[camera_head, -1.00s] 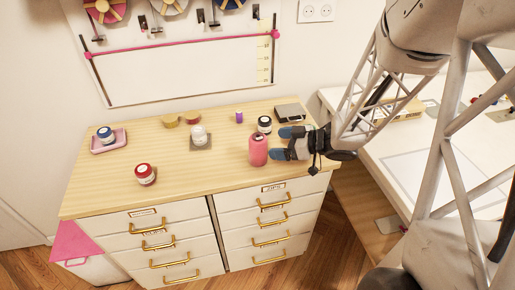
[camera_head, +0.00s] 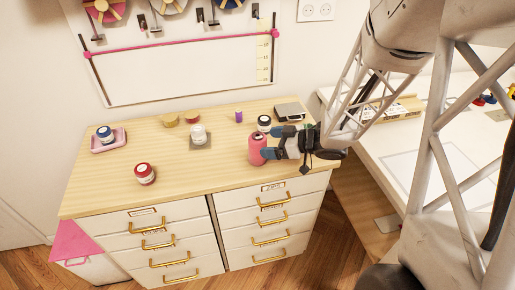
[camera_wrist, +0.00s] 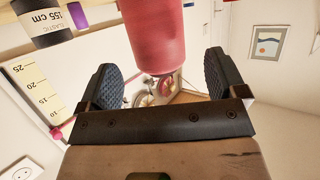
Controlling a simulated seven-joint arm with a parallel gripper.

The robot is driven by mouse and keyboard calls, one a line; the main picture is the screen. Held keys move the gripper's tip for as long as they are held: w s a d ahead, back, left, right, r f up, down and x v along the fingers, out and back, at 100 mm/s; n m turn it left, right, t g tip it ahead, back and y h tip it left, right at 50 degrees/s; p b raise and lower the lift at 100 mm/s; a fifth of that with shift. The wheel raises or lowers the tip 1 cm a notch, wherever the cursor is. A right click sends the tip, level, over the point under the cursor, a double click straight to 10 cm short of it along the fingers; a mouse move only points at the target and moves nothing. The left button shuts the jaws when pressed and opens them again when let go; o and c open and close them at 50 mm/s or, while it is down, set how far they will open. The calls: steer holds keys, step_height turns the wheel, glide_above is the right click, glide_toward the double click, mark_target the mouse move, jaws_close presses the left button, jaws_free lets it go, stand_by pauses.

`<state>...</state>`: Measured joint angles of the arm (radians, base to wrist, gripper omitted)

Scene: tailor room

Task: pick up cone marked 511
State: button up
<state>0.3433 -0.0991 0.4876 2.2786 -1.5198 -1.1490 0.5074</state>
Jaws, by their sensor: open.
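A pink cone-like spool (camera_head: 256,150) stands upright near the front right of the wooden dresser top. It also shows in the wrist view (camera_wrist: 157,35), at top centre, between the lines of my two fingers. No number can be read on it. My gripper (camera_head: 272,143) is open, with blue-grey pads, and comes in from the right close against the spool. The lower finger covers part of the spool's right side in the head view. In the wrist view the open fingers (camera_wrist: 160,82) stand to either side with gaps to the spool; contact cannot be told.
A dark-and-white elastic roll (camera_head: 264,123) stands just behind the spool, near my upper finger. A purple spool (camera_head: 239,116) and a dark square-topped item (camera_head: 289,112) are behind. A white-labelled jar (camera_head: 199,136) and red jar (camera_head: 145,173) stand left. The front middle is clear.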

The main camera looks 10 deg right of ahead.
mark_target(251, 135)
steer(key=shift+x, duration=2.5)
steer(key=shift+w+r, duration=0.1)
steer(key=c, duration=1.1)
steer(key=shift+r, duration=0.15)
steer(key=shift+r, duration=0.55)
steer(key=shift+s+r, duration=0.25)
steer(key=shift+r, duration=0.35)
steer(key=shift+s+r, duration=0.25)
steer(key=shift+r, duration=0.3)
steer(key=s+r, duration=0.1)
steer(key=s, duration=1.4)
steer(key=shift+d+r, duration=0.15)
steer(key=shift+d, duration=0.1)
